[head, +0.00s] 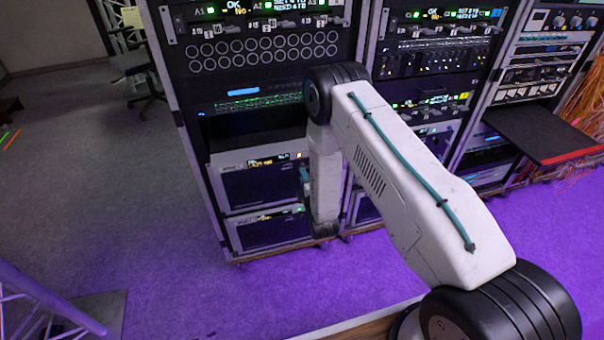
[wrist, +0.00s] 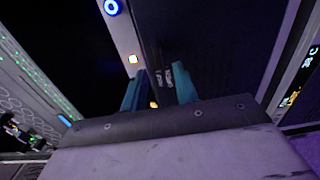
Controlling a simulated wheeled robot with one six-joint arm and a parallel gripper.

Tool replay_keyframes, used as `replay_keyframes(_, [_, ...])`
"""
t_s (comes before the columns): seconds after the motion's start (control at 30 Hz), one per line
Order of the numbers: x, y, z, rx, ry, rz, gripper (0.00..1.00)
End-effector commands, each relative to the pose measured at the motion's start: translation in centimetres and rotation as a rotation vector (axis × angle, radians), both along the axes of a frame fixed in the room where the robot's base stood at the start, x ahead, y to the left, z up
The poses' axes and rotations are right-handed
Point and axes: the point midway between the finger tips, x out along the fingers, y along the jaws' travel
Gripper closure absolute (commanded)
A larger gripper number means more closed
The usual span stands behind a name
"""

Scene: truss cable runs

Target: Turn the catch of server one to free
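In the head view, two pale-framed servers with dark fronts sit low in the left rack, an upper one (head: 262,186) and a lower one (head: 268,232). I cannot read which is server one. My gripper (head: 305,185) is at their right side, mostly hidden by my arm. In the wrist view, the two teal fingers of my gripper (wrist: 160,88) stand apart, close to a dark panel (wrist: 205,45) with small white lettering. A pale strip (wrist: 126,42) with a blue ring light and a yellowish light runs beside it. I cannot make out the catch.
More equipment (head: 262,50) with cables and lights fills the rack above. Other racks stand to the right, one with a pulled-out dark shelf (head: 545,135). A metal truss (head: 45,300) is at the lower left. The grey floor (head: 90,170) on the left is mostly clear.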

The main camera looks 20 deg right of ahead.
Motion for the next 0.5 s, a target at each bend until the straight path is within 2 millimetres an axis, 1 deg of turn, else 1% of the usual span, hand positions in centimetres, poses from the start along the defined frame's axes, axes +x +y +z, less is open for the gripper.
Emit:
replay_keyframes(0.03, [-1.0, 0.0, -0.1, 0.000, 0.002, 0.001, 0.71])
replay_keyframes(0.1, [-2.1, 0.0, 0.0, 0.000, 0.002, 0.001, 0.71])
replay_keyframes(0.2, [-3.4, 0.0, -0.1, 0.000, 0.002, 0.001, 0.71])
replay_keyframes(0.33, [-4.3, 0.0, 0.0, 0.000, 0.001, 0.001, 0.71])
replay_keyframes(0.5, [-4.5, 0.0, 0.0, 0.000, -0.001, 0.001, 0.71])
